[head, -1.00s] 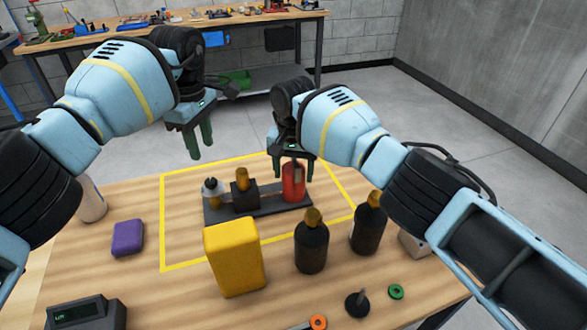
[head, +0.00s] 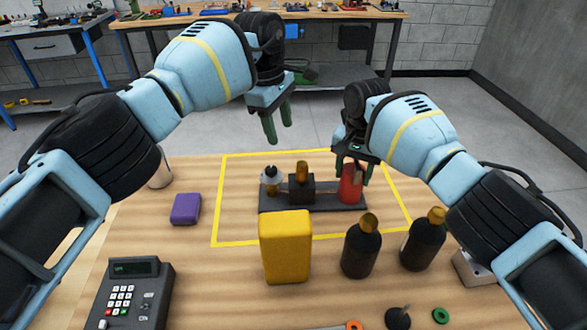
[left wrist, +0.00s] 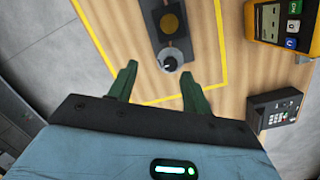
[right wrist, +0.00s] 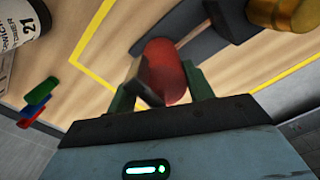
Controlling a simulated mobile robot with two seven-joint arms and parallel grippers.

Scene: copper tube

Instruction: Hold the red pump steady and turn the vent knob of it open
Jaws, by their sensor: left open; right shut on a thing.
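The red pump (head: 350,184) is a red upright cylinder at the right end of a dark base plate (head: 325,197) on the wooden table. A black block with a brass-coloured top (head: 302,185) stands mid-plate. A pale round knob with a dark top (head: 269,177) is at the plate's left end; it also shows in the left wrist view (left wrist: 170,61). My right gripper (head: 354,172) is shut on the red cylinder, which also lies between its fingers in the right wrist view (right wrist: 163,68). My left gripper (head: 277,130) is open and empty, above and apart from the knob.
A yellow block-shaped device (head: 285,248) and two dark bottles (head: 361,250) (head: 422,244) stand in front of the plate. A purple item (head: 186,209) and a keypad device (head: 128,292) are at left. Yellow tape (head: 217,205) outlines the area.

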